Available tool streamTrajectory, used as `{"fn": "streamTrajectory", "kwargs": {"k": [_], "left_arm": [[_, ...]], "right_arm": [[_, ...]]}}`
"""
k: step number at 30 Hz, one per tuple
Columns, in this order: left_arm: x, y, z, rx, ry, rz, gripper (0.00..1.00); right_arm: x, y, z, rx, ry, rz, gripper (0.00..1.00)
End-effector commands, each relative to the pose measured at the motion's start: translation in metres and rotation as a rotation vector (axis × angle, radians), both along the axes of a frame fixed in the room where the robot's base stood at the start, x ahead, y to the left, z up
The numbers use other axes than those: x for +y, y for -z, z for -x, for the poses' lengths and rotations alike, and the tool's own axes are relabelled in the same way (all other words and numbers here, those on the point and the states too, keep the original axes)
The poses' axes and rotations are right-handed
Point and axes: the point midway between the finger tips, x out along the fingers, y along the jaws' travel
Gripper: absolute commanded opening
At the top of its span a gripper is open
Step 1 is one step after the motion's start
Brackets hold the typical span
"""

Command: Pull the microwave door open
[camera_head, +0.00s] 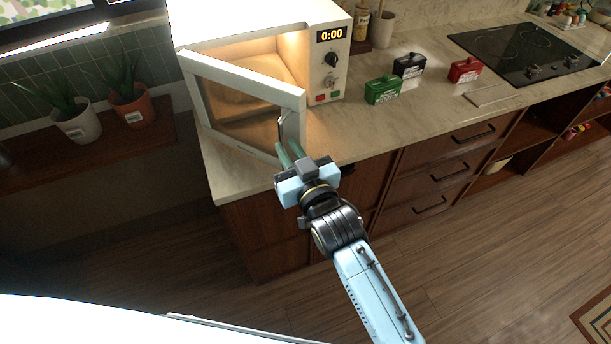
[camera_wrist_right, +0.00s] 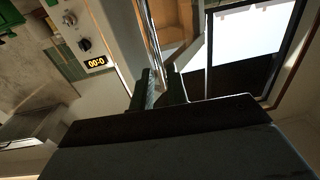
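The white microwave (camera_head: 262,18) stands on the counter with its inside lit. Its door (camera_head: 243,84) is hinged at the left and stands part-way open, with a clear gap to the body at the right. The door handle (camera_head: 291,128) is an upright bar near the door's free edge. My right gripper (camera_head: 290,153) is at the lower part of the handle, its two fingers close together around it. The fingers also show in the right wrist view (camera_wrist_right: 160,88), where the contact is partly hidden. My left gripper is not in view.
Green (camera_head: 383,90), black (camera_head: 409,65) and red (camera_head: 465,70) boxes stand on the counter right of the microwave. Potted plants (camera_head: 77,125) sit on a shelf at the left. Drawers (camera_head: 440,172) lie below the counter; the floor before them is clear.

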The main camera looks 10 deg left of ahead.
Motion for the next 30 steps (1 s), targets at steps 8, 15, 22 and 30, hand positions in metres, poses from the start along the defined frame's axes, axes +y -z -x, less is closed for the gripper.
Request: {"fn": "streamTrajectory", "kwargs": {"k": [8, 15, 22, 30], "left_arm": [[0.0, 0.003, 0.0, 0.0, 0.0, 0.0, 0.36], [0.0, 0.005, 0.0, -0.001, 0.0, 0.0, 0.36], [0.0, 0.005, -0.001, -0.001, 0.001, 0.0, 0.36], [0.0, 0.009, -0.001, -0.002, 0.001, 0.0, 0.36]], "right_arm": [[-0.033, 0.001, 0.047, 0.001, -0.002, 0.002, 0.16], [-0.048, 0.0, 0.07, 0.0, -0.002, 0.001, 0.16], [-0.051, 0.0, 0.074, 0.0, -0.002, 0.001, 0.16], [-0.054, 0.021, 0.071, 0.03, 0.006, 0.021, 0.0]]}}
